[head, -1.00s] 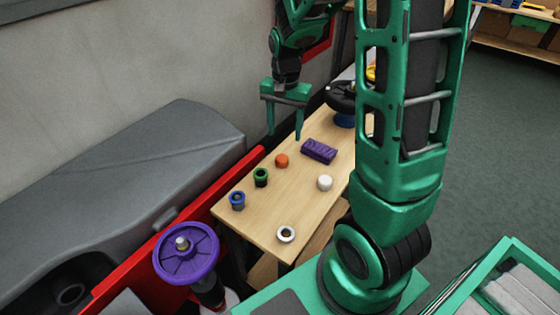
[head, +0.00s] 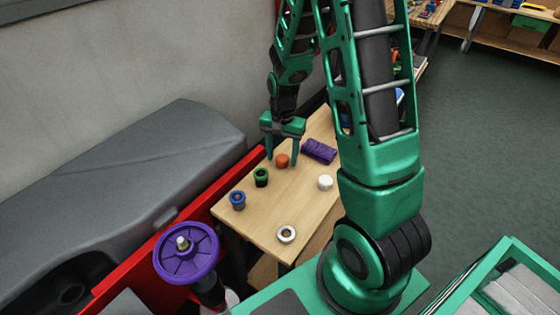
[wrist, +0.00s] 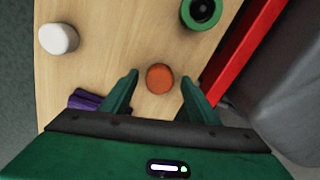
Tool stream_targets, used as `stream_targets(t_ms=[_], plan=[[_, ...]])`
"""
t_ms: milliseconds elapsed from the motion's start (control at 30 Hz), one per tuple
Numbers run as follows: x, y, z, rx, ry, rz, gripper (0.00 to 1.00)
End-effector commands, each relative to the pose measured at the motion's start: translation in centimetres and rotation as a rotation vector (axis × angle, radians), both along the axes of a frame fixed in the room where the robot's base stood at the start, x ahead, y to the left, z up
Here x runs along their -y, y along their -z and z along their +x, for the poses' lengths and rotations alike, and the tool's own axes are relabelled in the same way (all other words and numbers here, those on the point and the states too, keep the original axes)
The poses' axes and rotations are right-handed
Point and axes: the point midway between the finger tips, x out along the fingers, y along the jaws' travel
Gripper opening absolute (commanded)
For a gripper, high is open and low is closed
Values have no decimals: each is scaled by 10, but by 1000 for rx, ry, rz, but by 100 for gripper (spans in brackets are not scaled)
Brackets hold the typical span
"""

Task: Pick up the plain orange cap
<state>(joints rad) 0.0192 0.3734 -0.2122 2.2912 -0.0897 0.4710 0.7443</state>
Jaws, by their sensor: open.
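The plain orange cap (head: 282,160) stands on the wooden table (head: 262,222), towards its back left edge. It also shows in the wrist view (wrist: 160,78), between and slightly beyond the two fingertips. My green gripper (head: 282,160) is open and empty, with its fingers pointing down around the cap's place in the head view. In the wrist view the gripper (wrist: 160,84) has one finger on each side of the cap, with a gap on both sides. I cannot tell exactly how high the fingertips are above the table.
A green ring-shaped cap (head: 261,177), a blue one (head: 237,200), a white cap (head: 325,182) and a white ring (head: 286,234) stand nearer. A red rail (head: 190,212) runs along the table's left side.

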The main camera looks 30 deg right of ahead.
Motion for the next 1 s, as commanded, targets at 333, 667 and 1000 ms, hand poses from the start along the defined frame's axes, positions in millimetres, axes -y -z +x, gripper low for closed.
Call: stream_targets(t_ms=[333, 667, 1000], plan=[[0, 5, 0, 0, 1, 0, 48], [0, 5, 0, 1, 1, -1, 11], [1, -6, 0, 3, 1, 0, 11]])
